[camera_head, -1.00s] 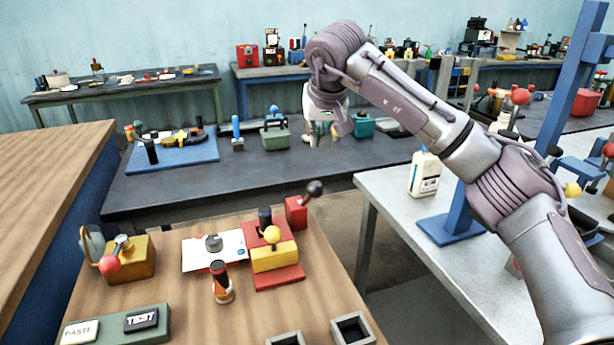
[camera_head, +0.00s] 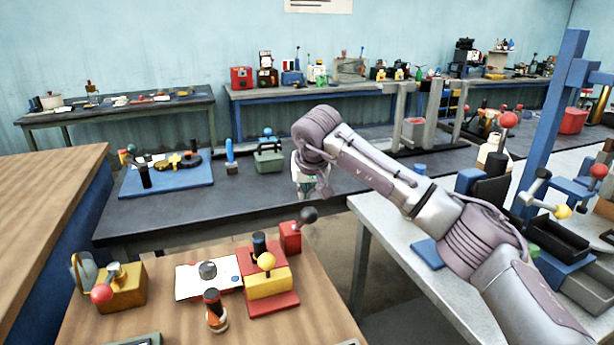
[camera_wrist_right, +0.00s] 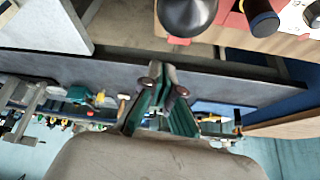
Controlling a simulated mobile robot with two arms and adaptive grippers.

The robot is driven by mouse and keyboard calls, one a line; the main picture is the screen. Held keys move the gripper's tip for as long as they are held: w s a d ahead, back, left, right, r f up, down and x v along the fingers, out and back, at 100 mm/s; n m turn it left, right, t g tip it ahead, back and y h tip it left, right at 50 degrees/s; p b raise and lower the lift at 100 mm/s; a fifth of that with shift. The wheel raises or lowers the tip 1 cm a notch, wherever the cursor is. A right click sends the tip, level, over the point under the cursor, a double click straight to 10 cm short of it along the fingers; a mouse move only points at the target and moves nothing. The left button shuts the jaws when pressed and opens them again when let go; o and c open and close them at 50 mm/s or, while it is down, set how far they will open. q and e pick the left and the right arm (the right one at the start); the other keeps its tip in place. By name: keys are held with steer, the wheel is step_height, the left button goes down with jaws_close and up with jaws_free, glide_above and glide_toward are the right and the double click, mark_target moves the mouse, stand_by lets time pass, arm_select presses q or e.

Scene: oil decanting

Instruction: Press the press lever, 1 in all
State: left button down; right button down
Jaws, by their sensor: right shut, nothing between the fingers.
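A lever with a black ball knob (camera_head: 309,215) rises from a red block (camera_head: 291,240) at the back right corner of the near wooden table. It is the lever closest to my right gripper (camera_head: 308,190), whose fingers are together and empty, pointing down just above the knob in the head view. In the right wrist view, the dark ball (camera_wrist_right: 187,12) is at the top edge, beyond the shut green fingertips (camera_wrist_right: 165,80), with a gap between. A blue frame (camera_head: 552,110) stands on the right, by a red-knobbed lever (camera_head: 509,120). My left gripper is out of view.
On the wooden table are a red base with a yellow block (camera_head: 268,284), a small orange-and-black bottle (camera_head: 215,312), a white card (camera_head: 195,284) and a brass device with a red knob (camera_head: 122,285). A dark bench (camera_head: 150,225) runs behind.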

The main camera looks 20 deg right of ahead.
steer(key=shift+s+a+f, duration=0.1)
steer(key=shift+s, duration=0.75)
steer(key=shift+s+a+f, duration=0.1)
steer(key=shift+s, duration=0.75)
